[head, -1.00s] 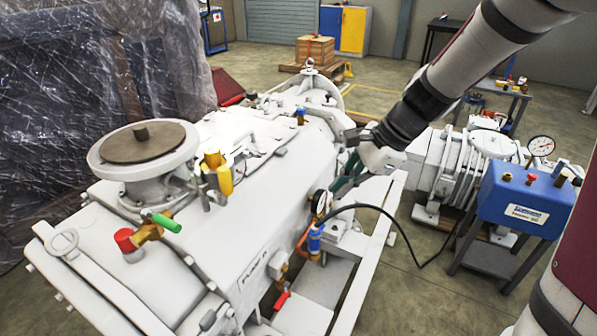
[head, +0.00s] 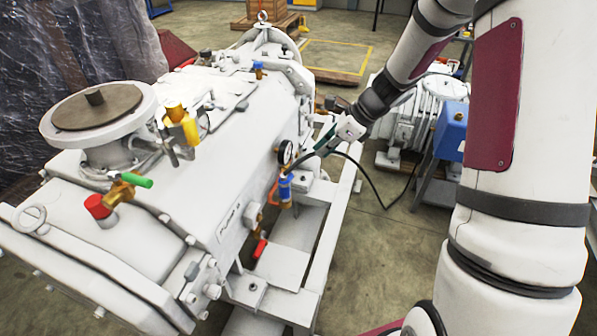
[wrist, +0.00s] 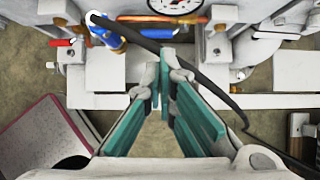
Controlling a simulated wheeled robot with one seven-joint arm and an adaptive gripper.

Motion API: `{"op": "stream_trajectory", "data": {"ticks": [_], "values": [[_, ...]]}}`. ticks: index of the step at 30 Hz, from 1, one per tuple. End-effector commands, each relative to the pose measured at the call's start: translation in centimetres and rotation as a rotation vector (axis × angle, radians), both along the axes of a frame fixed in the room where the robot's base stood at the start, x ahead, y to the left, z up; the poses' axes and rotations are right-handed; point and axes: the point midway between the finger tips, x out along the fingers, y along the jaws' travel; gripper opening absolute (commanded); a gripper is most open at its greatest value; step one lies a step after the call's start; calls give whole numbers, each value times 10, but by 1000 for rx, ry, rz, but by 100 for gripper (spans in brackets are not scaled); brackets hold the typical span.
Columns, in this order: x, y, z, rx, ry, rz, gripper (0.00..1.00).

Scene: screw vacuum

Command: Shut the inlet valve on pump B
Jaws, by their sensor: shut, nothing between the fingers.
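A large white pump (head: 215,195) fills the left of the head view; its side lettering begins "PUMP" but I cannot read the letter surely. On it are a brass valve with a green handle (head: 135,181), a yellow valve (head: 180,125), and a blue fitting (head: 285,188) below a gauge. A red handle (head: 260,248) sits lower on its side. Which one is the inlet valve I cannot tell. My gripper (head: 320,148) is right of the gauge, shut and empty. In the wrist view, its teal fingertips (wrist: 167,55) meet below the gauge; the blue fitting (wrist: 106,34) is up and left, apart.
A black hose (head: 375,190) runs from the blue fitting rightward past my fingers. A second white machine (head: 425,105) and a blue box (head: 450,130) stand at the right. The pump's white frame rail (head: 335,245) lies below my gripper.

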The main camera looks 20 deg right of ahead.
Motion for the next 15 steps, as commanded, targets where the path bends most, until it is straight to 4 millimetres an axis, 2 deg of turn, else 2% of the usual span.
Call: {"op": "stream_trajectory", "data": {"ticks": [5,15], "values": [[4,7,-13,1,2,4,0],[25,36,-67,2,2,4,0]]}}
